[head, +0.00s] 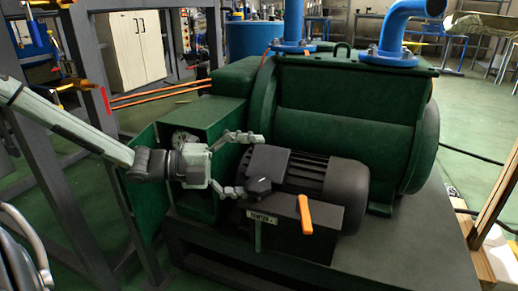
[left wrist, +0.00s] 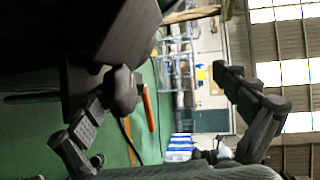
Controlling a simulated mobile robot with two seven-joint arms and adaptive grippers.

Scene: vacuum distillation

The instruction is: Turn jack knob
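A black knob (head: 258,186) sits on the black box of a dark motor (head: 342,190), beside the green pump body; I take it for the jack knob. An orange lever (head: 305,214) stands to its right. My left gripper (head: 246,163) is open, its two fingers spread one above the other and pointing right at the motor box. The lower fingertip is close to the knob; I cannot tell if it touches. The left wrist view shows the spread fingers (left wrist: 165,115), what looks like the knob (left wrist: 123,90) near one finger, and the orange lever (left wrist: 149,107).
The large green pump (head: 345,110) fills the middle, with blue pipes (head: 398,30) on top. A green housing (head: 212,125) stands behind my left gripper. Dark frame posts (head: 95,100) stand at left. A wooden post (head: 497,190) is at right.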

